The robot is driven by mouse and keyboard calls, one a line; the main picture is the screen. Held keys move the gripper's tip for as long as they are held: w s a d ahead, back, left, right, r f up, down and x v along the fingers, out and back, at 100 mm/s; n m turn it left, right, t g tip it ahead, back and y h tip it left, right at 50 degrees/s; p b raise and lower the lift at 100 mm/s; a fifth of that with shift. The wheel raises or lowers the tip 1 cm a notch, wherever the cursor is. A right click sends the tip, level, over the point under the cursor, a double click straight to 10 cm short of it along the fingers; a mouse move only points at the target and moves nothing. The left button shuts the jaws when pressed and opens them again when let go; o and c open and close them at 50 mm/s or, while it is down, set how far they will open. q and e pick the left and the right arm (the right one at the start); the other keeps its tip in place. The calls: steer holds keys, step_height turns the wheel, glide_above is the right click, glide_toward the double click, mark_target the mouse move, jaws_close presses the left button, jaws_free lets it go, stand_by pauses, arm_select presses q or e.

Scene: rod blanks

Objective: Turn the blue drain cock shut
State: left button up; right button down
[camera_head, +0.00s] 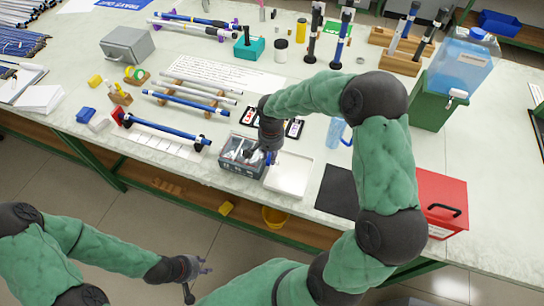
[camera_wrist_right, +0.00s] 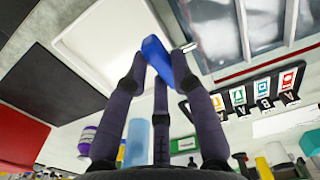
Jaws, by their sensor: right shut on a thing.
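A grey bin (camera_head: 238,172) with divided compartments of small parts stands near the table's front edge. Beside its right side is the blue drain cock handle (camera_wrist_right: 157,60), with a small pale metal piece next to it. My right gripper (camera_head: 270,156) comes down between the bin and a white tray (camera_head: 290,176). In the right wrist view its dark fingers (camera_wrist_right: 160,72) are shut around the blue handle. How the handle joins the bin is hidden. My left gripper (camera_head: 206,266) is open and empty, low in front of the table.
A black mat (camera_head: 336,191) and a red box (camera_head: 440,200) lie to the right. Small labelled cards (camera_wrist_right: 240,97) lie behind the bin. A blue bottle (camera_head: 335,132) stands close to my right arm. Blue rods (camera_head: 166,130) lie to the left.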

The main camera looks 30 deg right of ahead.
steer(key=shift+m, duration=0.4)
steer(key=c, duration=1)
jaws_free()
steer(key=shift+c, duration=0.2)
